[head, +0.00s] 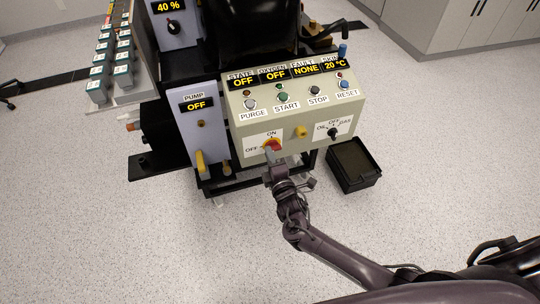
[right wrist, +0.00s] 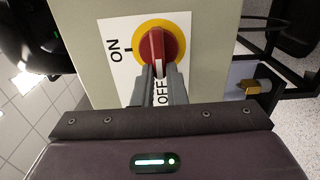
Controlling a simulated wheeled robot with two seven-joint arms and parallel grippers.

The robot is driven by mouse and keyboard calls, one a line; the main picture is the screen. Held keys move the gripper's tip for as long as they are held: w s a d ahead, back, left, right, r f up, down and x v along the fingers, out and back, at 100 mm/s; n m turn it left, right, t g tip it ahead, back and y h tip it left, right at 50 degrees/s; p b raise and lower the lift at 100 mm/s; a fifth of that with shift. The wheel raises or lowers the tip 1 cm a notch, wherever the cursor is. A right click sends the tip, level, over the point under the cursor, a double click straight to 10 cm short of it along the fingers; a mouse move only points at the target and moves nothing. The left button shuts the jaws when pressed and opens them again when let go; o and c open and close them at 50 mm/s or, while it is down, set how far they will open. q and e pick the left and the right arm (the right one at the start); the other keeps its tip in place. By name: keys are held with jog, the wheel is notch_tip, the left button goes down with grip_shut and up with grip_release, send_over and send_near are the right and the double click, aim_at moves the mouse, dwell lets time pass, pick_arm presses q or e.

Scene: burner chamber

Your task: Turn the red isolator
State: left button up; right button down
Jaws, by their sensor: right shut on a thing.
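The red isolator (head: 272,143) is a red rotary handle on a yellow ring, low on the front of the beige control box. ON is printed above it and OFF to its left. In the right wrist view the red isolator (right wrist: 156,42) lies in line with the OFF label, and ON is off to the left. My right gripper (head: 270,157) reaches it from below. In the right wrist view its fingers (right wrist: 160,78) are shut on the handle's end, partly covering the OFF label. My left gripper is not in view.
The beige control box (head: 235,110) carries PURGE, START, STOP and RESET buttons, a yellow knob (head: 301,132) and a black selector (head: 333,133). A pump panel (head: 205,138) with a yellow handle (head: 200,162) stands left. A black bin (head: 352,160) sits on the floor at right.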

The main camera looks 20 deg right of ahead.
jog(key=shift+f, duration=0.1)
jog(key=c, duration=1.5)
grip_release()
jog(key=shift+o, duration=0.2)
jog(key=shift+s, duration=0.1)
jog(key=s, duration=0.7)
jog(key=shift+s+d, duration=0.15)
jog(key=shift+s, duration=0.2)
